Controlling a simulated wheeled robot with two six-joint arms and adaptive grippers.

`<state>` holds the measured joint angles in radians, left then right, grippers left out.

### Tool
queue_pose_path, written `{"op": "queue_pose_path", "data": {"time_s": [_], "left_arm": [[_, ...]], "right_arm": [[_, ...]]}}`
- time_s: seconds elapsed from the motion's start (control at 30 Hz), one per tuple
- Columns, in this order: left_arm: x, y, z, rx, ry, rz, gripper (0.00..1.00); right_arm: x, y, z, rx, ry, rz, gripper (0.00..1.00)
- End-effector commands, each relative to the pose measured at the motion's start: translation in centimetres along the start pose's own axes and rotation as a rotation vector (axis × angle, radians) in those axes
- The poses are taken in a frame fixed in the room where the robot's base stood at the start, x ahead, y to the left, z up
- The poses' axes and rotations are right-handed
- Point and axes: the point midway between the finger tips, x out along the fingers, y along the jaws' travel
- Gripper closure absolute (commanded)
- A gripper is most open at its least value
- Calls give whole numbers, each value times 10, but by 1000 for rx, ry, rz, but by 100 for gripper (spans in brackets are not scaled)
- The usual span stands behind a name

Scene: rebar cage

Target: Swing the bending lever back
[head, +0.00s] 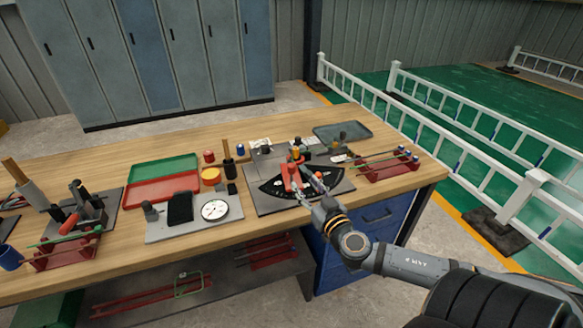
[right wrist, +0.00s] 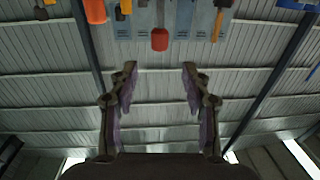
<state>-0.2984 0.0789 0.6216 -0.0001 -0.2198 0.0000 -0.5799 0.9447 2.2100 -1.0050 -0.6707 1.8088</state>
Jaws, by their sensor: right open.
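The bending lever (head: 288,176) is orange-red and sits on the bender's dark plate (head: 254,207), over a black fan-shaped dial with white marks. My right gripper (head: 311,188) is just right of the lever in the head view, with its fingers over the dial. In the right wrist view the right gripper (right wrist: 160,78) is open, with nothing between its fingers. A red-ended part (right wrist: 160,39) shows beyond the fingertips; I cannot tell if it belongs to the lever. Whether the fingers touch the lever is unclear. My left gripper is out of view.
A dial gauge (head: 215,210) on a grey plate and red and green trays (head: 160,189) stand left of the bender. A red rack (head: 391,170) with bars stands to its right. A grey tray (head: 342,132) lies behind. Bare wood runs along the front edge.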

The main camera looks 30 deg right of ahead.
Motion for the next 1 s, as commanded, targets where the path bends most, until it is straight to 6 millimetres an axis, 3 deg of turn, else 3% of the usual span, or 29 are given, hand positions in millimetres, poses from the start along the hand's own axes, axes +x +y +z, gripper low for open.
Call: {"op": "queue_pose_path", "data": {"time_s": [0.17, 0.53, 0.93, 1.0], "left_arm": [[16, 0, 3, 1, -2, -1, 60], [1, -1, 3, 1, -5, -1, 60], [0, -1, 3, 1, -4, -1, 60], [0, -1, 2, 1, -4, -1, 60]], "right_arm": [[26, 1, 3, 8, 7, 4, 52], [92, 2, -3, 8, 1, 5, 52], [102, 0, 0, 1, 0, 2, 52], [102, 0, 0, 1, 0, 2, 61]]}}
